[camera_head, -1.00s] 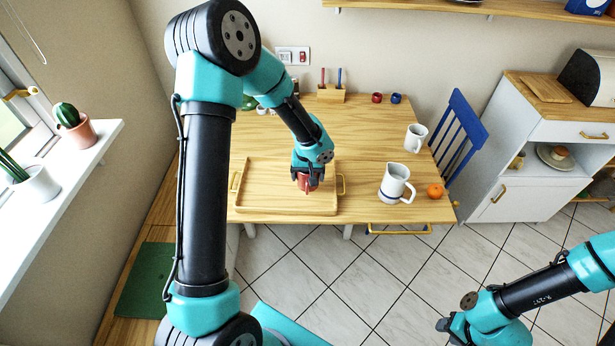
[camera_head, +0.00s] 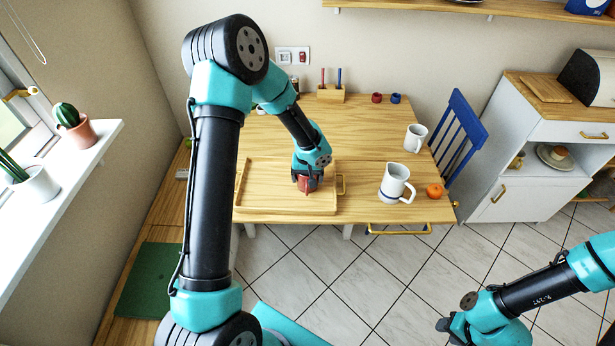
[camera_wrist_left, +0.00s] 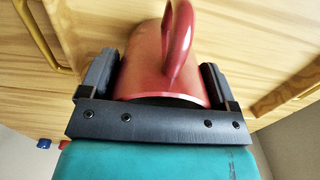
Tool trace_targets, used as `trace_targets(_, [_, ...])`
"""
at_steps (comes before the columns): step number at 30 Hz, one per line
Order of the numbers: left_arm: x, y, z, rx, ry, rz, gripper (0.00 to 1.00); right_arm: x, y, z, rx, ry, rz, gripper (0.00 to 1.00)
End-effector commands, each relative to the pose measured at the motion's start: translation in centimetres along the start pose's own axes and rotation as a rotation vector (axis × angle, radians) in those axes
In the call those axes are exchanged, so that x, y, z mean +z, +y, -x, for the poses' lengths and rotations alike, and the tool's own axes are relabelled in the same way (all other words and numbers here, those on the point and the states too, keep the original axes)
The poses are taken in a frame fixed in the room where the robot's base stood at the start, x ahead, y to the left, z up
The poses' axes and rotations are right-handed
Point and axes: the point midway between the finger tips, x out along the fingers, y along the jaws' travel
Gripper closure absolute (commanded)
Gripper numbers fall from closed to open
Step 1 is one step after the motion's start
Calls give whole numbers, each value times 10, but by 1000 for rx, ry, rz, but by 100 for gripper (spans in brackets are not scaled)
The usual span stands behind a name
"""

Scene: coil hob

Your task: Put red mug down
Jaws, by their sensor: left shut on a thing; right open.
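The red mug (camera_head: 308,185) is in my left gripper (camera_head: 308,180), over the right part of the wooden tray (camera_head: 262,206). In the left wrist view the red mug (camera_wrist_left: 165,70) lies between the two black fingers of my left gripper (camera_wrist_left: 160,75), which are shut on its sides, with its handle toward the camera. I cannot tell whether the mug's base touches the tray. My right gripper (camera_head: 447,328) is at the lower right, over the floor, far from the table, and looks empty.
The tray has brass handles and lies on the wooden table (camera_head: 360,140). To its right stand a white jug (camera_head: 394,184), a white mug (camera_head: 415,138) and an orange (camera_head: 434,191). A pencil holder (camera_head: 331,93) and two small cups stand at the back. The tray's left part is bare.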

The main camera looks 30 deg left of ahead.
Motion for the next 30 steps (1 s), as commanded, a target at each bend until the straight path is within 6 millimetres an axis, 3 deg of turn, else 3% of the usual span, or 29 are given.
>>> trace_targets(8, [0, 0, -2, 0, 1, 0, 49, 0, 0, 0, 0, 0, 0, 57])
trace_targets(9, [0, 0, -2, 0, 1, 0, 16, 0, 0, 0, 0, 0, 0, 57])
trace_targets(14, [0, 0, -2, 0, 1, 0, 0, 0, 0, 0, 0, 0, 0, 57])
trace_targets(23, [0, 0, 0, 0, 1, 0, 0, 0, 0, 0, 0, 0, 0, 57])
trace_targets(30, [-1, 1, 23, 0, 4, 0, 0, 0, 0, 0, 0, 0, 0, 57])
